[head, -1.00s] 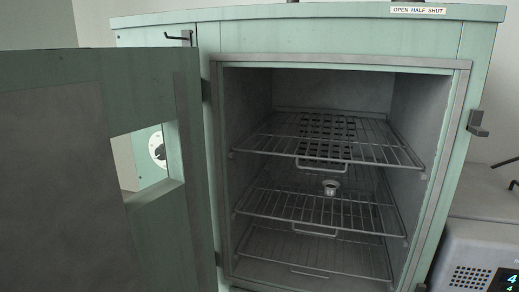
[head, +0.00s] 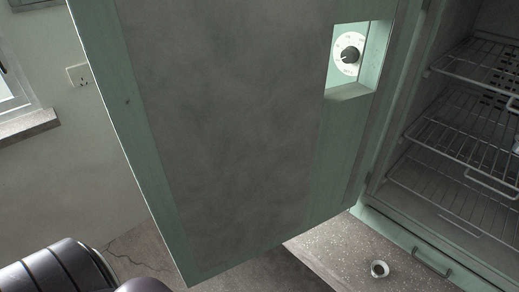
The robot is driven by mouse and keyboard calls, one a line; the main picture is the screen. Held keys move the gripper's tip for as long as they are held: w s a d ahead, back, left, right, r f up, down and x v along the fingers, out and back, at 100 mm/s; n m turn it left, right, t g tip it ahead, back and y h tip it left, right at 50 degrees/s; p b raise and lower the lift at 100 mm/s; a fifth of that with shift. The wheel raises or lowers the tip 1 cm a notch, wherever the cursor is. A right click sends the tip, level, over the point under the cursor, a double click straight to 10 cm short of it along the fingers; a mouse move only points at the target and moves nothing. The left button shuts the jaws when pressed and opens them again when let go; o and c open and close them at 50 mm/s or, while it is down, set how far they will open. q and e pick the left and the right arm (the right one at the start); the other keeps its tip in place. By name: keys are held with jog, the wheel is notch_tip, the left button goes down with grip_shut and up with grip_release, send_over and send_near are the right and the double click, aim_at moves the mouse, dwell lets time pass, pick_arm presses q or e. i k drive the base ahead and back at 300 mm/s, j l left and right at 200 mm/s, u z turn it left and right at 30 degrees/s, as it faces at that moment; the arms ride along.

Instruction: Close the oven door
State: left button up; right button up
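The green oven door (head: 225,130) stands wide open and fills the middle of the head view, its grey inner panel facing me. A cut-out near its upper right shows a white dial (head: 349,54) behind it. The open oven (head: 400,200) is at the right, with several wire racks (head: 465,125) inside. A dark, rounded, ribbed part of my own arm shows at the lower left, apart from the door in the picture. Neither gripper shows.
A speckled bench surface (head: 335,250) lies below the oven, with a small round metal cup-like piece (head: 379,269) on it. A cracked wall (head: 60,180) with a socket (head: 78,75) and a window sill (head: 28,126) is at the left.

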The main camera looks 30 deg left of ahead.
aim_at(228, 128)
jog(key=j+z, duration=0.2)
jog(key=j, duration=0.2)
jog(key=j+z, duration=0.2)
jog(key=j, duration=0.25)
jog(key=k+j+z, duration=0.2)
jog(key=j, duration=0.2)
jog(key=j+z, duration=0.2)
jog(key=j, duration=0.2)
jog(key=k+j+z, duration=0.2)
jog(key=j, duration=0.15)
jog(key=k+j+z, duration=0.2)
jog(key=j, duration=0.2)
jog(key=i+j+z, duration=0.1)
jog(key=j, duration=0.3)
jog(key=j+z, duration=0.15)
jog(key=j, duration=0.25)
jog(key=i, duration=0.05)
